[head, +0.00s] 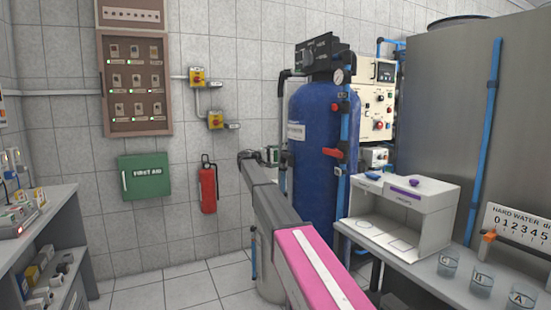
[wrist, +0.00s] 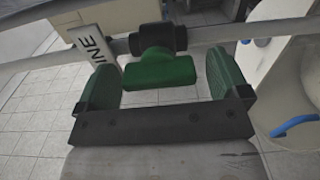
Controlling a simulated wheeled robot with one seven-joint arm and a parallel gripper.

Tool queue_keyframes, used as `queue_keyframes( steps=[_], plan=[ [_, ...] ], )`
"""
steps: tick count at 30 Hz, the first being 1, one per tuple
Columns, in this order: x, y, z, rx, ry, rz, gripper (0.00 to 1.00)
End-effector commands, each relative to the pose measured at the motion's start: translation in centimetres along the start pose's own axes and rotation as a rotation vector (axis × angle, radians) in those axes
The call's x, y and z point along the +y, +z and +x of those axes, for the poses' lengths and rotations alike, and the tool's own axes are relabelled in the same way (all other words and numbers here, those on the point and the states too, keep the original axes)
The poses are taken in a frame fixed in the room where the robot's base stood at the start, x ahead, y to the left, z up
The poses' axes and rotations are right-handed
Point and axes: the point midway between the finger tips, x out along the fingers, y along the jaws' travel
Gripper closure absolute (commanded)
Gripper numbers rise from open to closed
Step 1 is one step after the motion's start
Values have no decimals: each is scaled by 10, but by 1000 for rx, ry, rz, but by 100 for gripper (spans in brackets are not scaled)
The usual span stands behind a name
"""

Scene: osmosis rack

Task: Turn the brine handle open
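In the wrist view, a green handle (wrist: 162,71) sits on a black valve body (wrist: 158,40) on a grey pipe. The handle's long side lies roughly along the pipe. A white tag (wrist: 93,47) with the letters "NE" readable hangs by the pipe to its left. My gripper (wrist: 163,80) is open, with one green-padded finger on each side of the handle and a gap on both sides. In the head view, my arm reaches to the left of the blue tank (head: 318,150); the green handle cannot be made out there.
A white box (head: 405,205) stands on the right bench, with several beakers (head: 480,280) and an orange lever (head: 488,236). Red handles (head: 333,153) are on the tank's pipe. A fire extinguisher (head: 208,188) hangs on the wall. In the wrist view, a pale rounded vessel (wrist: 290,85) is close on the right.

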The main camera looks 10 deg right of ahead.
Motion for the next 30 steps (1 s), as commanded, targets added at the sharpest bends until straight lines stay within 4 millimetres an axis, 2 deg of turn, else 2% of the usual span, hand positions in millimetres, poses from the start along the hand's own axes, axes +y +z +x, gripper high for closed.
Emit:
queue_keyframes(
  steps=[8,11,21,27,30],
  plan=[
    [0,0,-7,0,1,1,6],
    [0,0,-20,2,1,2,6],
    [0,0,-82,2,1,1,6],
    [0,0,-103,0,1,0,6],
    [0,0,-108,0,1,0,6]
  ],
)
